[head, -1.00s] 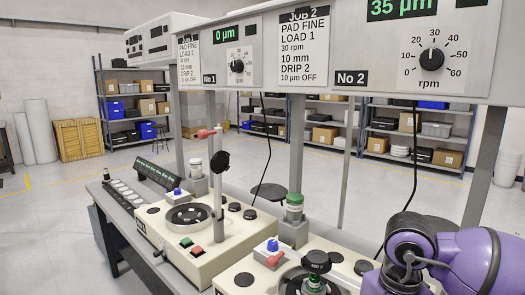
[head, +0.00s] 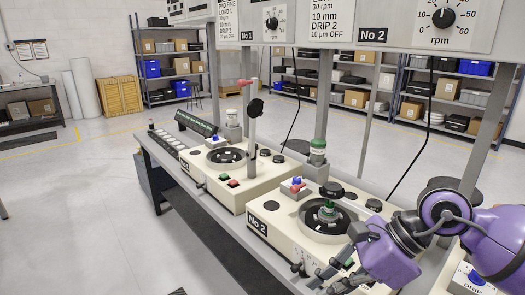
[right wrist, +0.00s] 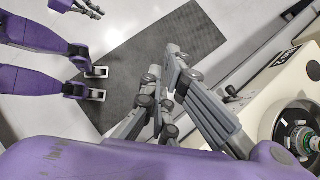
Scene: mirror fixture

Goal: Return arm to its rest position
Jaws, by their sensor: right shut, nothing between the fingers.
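My right arm, purple with grey joints, comes in from the right in the head view. Its right gripper (head: 335,272) is low over the front edge of the No 2 machine (head: 285,225). In the right wrist view the right gripper (right wrist: 168,62) is shut and empty, with its fingers over the dark floor mat (right wrist: 150,45). The No 2 machine (right wrist: 265,125) is to the right of the fingers there. What seems to be my left gripper (right wrist: 92,10) shows small at the top left of that view; its jaws are unclear. It is outside the head view.
The No 1 machine (head: 215,185) stands further along the bench, with its upright post (head: 252,135). Another cream machine (head: 462,280) is at the lower right. Control panels hang above. Open floor (head: 90,220) lies to the left; shelves (head: 175,65) stand behind.

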